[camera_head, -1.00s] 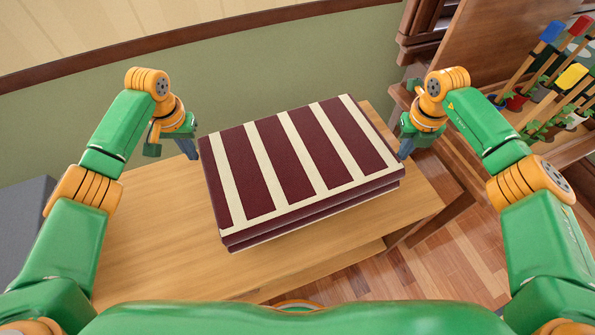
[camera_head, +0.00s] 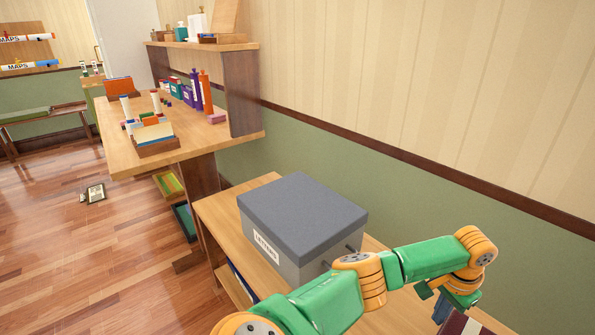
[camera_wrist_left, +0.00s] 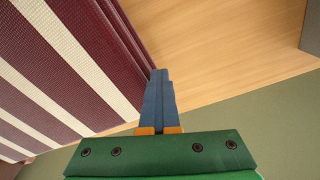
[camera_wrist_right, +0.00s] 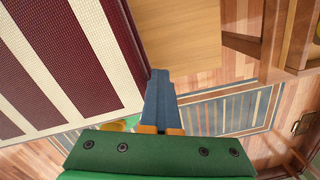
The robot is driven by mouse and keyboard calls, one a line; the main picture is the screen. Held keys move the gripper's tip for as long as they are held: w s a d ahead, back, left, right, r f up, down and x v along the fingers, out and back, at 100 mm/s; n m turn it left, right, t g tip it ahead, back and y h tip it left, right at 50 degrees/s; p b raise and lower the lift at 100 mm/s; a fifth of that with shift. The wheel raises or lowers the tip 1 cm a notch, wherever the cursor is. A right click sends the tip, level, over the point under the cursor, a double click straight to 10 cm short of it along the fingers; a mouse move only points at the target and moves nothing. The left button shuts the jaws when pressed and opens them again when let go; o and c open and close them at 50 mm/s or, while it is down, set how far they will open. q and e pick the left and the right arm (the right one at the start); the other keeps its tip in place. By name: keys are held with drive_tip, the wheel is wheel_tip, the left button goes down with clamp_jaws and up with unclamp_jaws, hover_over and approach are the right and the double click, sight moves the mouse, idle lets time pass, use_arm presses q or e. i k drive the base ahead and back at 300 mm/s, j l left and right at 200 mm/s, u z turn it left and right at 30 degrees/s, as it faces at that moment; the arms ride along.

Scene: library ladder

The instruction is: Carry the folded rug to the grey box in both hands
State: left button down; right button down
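The folded rug, dark red with cream stripes, shows only as a corner (camera_head: 458,323) at the bottom right of the head view. It fills the left of the left wrist view (camera_wrist_left: 75,65) and of the right wrist view (camera_wrist_right: 75,60). The closed grey box (camera_head: 300,225), with a darker lid and a label, stands on the wooden bench. My left gripper (camera_head: 441,307) has its blue fingers together (camera_wrist_left: 158,80) beside one rug edge. My right gripper (camera_wrist_right: 160,80) has its fingers together beside the other edge. Whether they touch the rug is unclear.
The low bench (camera_head: 225,205) carries the box. A taller desk (camera_head: 140,165) with bottles, cards and a raised shelf (camera_head: 205,44) stands beyond it. A green wall (camera_head: 420,215) runs behind the bench. Open wooden floor (camera_head: 90,250) lies to the left.

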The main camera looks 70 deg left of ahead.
sight(300, 203)
drive_tip(key=k+z, duration=0.15)
drive_tip(key=z, duration=0.25)
drive_tip(key=k+l+z, duration=0.1)
drive_tip(key=z, duration=0.25)
drive_tip(key=k+j+z, duration=0.15)
drive_tip(key=z, duration=0.35)
drive_tip(key=k+z, duration=0.3)
drive_tip(key=z, duration=0.15)
drive_tip(key=k+z, duration=0.25)
drive_tip(key=z, duration=0.25)
drive_tip(key=k+j, duration=0.1)
drive_tip(key=k, duration=0.35)
drive_tip(key=k+j, duration=0.1)
drive_tip(key=k, duration=0.35)
drive_tip(key=k+u, duration=0.25)
drive_tip(key=u, duration=0.2)
drive_tip(key=k+u, duration=0.25)
drive_tip(key=u, duration=0.2)
drive_tip(key=k+u, duration=0.1)
drive_tip(key=u, duration=0.6)
drive_tip(key=k+j+u, duration=0.1)
drive_tip(key=u, duration=0.25)
